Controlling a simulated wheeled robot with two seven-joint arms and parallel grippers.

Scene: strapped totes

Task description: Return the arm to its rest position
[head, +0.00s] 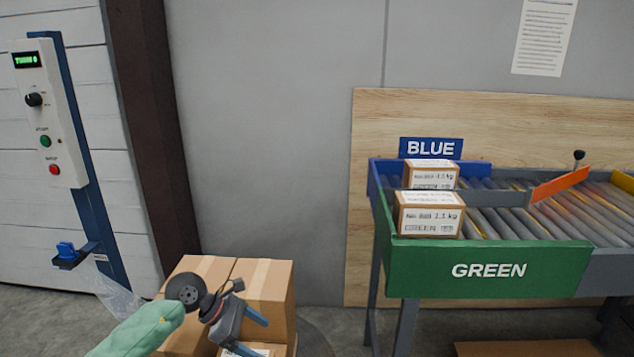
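My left arm, in a green sleeve, comes in from the bottom left in the head view. Its gripper (254,334) is open, with two blue fingers apart and nothing seen between them. It is in front of and above stacked brown cartons (268,285), whose lower part is cut off by the frame. I cannot tell whether it touches them. My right arm and gripper are not in view.
A roller table at right has a green panel (490,270) marked GREEN and a blue sign (430,148) marked BLUE. Two labelled boxes, front (430,214) and rear (431,174), sit on it. An orange bar (560,187) crosses the rollers. A control post (50,115) stands left.

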